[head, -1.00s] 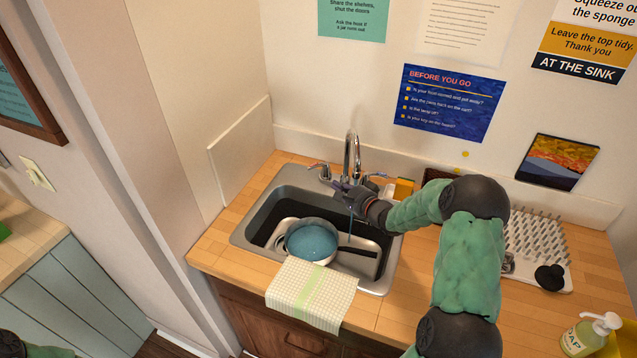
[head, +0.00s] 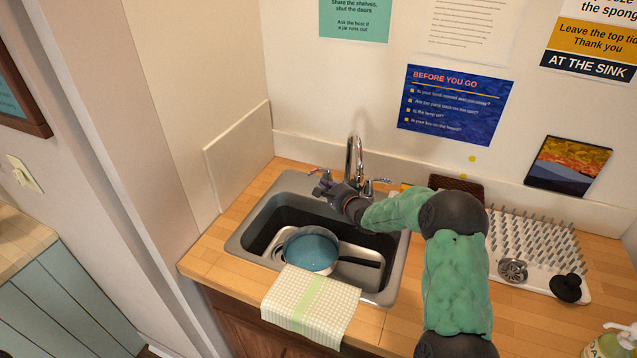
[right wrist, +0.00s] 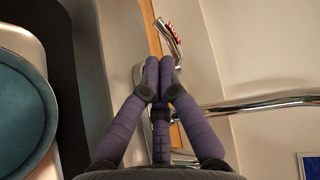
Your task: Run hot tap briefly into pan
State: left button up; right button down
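A pan (head: 311,249) of bluish water sits in the left part of the sink (head: 243,232), its dark handle pointing right. The chrome tap (head: 355,158) rises behind the sink with a lever on each side. The left lever (head: 318,171) carries a red mark in the right wrist view (right wrist: 172,36). My right gripper (head: 324,188) is in front of the tap, close to the left lever. Its purple fingers (right wrist: 160,66) are drawn together with nothing visible between them; contact with the lever is unclear. The spout's outlet is hidden behind the gripper. My left gripper is out of view.
A checked cloth (head: 311,305) hangs over the sink's front edge. A spiked drying mat (head: 535,245) with a strainer (head: 513,270) and black stopper (head: 567,287) lies right of my arm. A soap bottle (head: 610,345) stands at the lower right. The counter's left strip is clear.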

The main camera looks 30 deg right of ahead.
jog(key=shift+w+f+b, duration=0.25)
jog(key=shift+w+b, duration=0.05)
jog(key=shift+w, duration=0.85)
jog(key=shift+w+f+b, duration=0.2)
jog(key=shift+w+b, duration=0.05)
jog(key=shift+w, duration=0.9)
jog(key=shift+w+a+f+p, duration=0.1)
jog(key=shift+w+p, duration=0.35)
jog(key=shift+w, duration=0.3)
jog(key=shift+a, duration=0.1)
